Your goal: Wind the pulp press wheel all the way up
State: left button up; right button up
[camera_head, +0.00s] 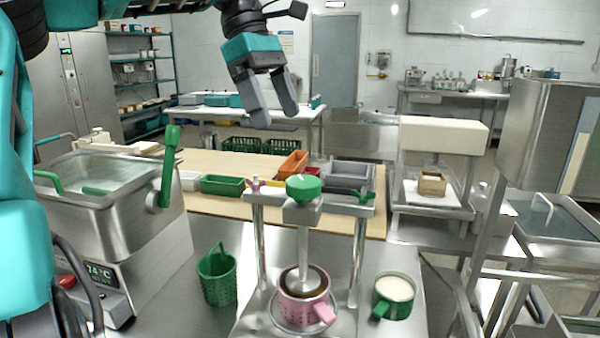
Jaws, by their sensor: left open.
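The pulp press stands on the steel counter, with two upright posts and a crossbar (331,204). A green round knob (304,186), which looks like the press wheel, sits on top at the middle of the crossbar. My right gripper is not in view.
A green perforated basket (217,277) stands left of the press, a green cup with pale contents (394,293) right of it. A steel vat with a green-handled lever (168,167) is at left. Bins, including an orange one (292,164), lie behind on a wooden board (225,164).

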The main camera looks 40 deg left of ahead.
aim_at(303, 180)
pick_arm(q)
jog(key=b+x, duration=0.1)
jog(key=x, duration=1)
jog(key=shift+d+f, duration=0.2)
jog(key=shift+f, duration=0.1)
jog(key=c, duration=1.1)
